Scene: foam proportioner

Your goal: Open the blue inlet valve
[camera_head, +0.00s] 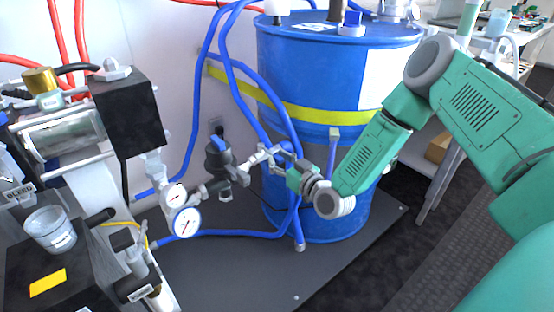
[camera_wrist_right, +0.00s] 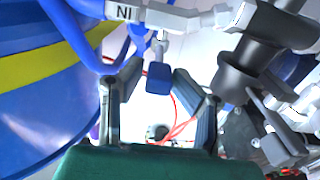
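The inlet valve shows in the right wrist view as a small blue handle (camera_wrist_right: 158,78) on a short stem below a silver pipe (camera_wrist_right: 165,18). The pipe carries a label that reads upside down as "IN". My right gripper (camera_wrist_right: 158,70) is open, with one finger on each side of the blue handle. A narrow gap seems to show on both sides, and I cannot tell whether a finger touches it. In the head view my right gripper (camera_head: 281,166) is at the silver pipework in front of the blue drum; its fingers partly hide the valve. My left gripper is not in view.
The blue drum (camera_head: 315,70) with a yellow band stands behind the gripper. Blue hoses (camera_head: 228,232) run close around the pipework. A black regulator (camera_head: 218,158) and pressure gauges (camera_head: 186,222) sit left of the gripper. The dark base plate (camera_head: 240,275) is mostly clear in front.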

